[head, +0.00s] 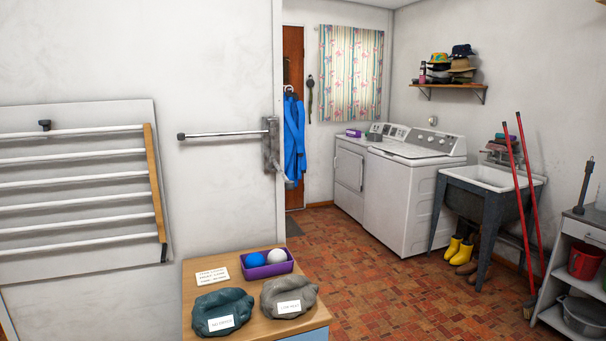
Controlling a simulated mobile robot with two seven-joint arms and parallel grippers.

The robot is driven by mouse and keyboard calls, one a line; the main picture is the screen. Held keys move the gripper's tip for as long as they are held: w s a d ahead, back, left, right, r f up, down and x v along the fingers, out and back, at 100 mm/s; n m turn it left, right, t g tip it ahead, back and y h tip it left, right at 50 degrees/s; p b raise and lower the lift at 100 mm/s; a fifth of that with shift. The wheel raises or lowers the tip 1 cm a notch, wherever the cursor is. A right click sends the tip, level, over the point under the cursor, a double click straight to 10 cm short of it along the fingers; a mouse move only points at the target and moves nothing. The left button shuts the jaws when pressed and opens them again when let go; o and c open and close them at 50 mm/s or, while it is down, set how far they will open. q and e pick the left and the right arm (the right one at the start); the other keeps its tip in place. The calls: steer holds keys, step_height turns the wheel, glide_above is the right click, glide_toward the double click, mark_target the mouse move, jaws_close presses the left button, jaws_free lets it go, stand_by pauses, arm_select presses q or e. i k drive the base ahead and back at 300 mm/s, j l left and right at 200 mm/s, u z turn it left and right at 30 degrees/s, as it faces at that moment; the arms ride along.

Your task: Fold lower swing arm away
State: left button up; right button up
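A grey metal bracket (271,150) is fixed near the right edge of the white wall in the head view. An upper swing arm (222,134), a thin metal rod with a dark end knob, sticks out from it to the left, roughly level. At the bracket's foot a short grey piece (283,178) points down and right, in front of the blue cloth. It looks like the lower swing arm seen strongly foreshortened, but I cannot tell its exact direction. Neither of my grippers is in view.
A wooden-topped cabinet (254,318) with labelled bundles and a purple ball tray (267,265) stands below the bracket. A drying rack (80,185) hangs at left. A blue cloth (294,135) hangs behind. The tiled floor at centre right is open.

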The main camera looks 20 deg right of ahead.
mark_target(289, 184)
steer(key=l, duration=0.45)
steer(key=k+l, duration=0.15)
steer(key=l, duration=0.8)
steer(key=k, duration=0.05)
